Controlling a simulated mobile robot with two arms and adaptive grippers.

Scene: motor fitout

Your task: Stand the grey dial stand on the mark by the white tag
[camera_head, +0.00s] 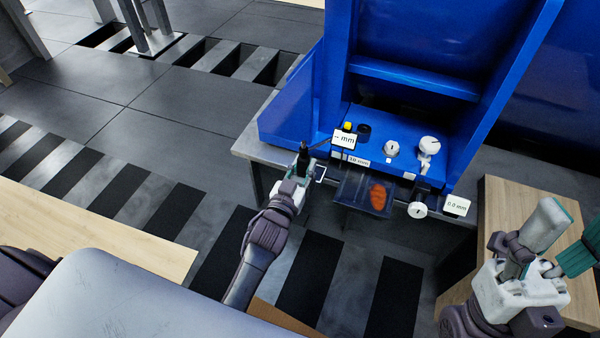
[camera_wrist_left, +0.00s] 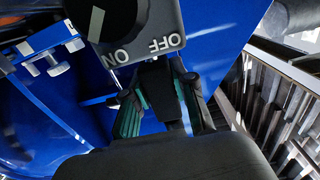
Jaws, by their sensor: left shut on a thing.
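My left gripper (camera_head: 304,158) is at the left front corner of the blue machine's bench. It is shut on a dark upright part, which I take to be the dial stand's post (camera_wrist_left: 158,82). In the head view the stand is small and mostly hidden by the gripper. A white tag reading "mm" (camera_head: 344,140) shows just right of it. I cannot tell the floor mark. My right gripper (camera_head: 545,250) is at the lower right, its fingertips unclear.
The blue machine (camera_head: 415,80) has tall side walls. White dials (camera_head: 391,148) stand on its bed, and a white round dial (camera_head: 417,210) hangs at the front near a "0.0 mm" tag (camera_head: 456,205). A dark clear tray (camera_head: 360,194) juts out in front. A wooden table (camera_head: 515,200) stands right.

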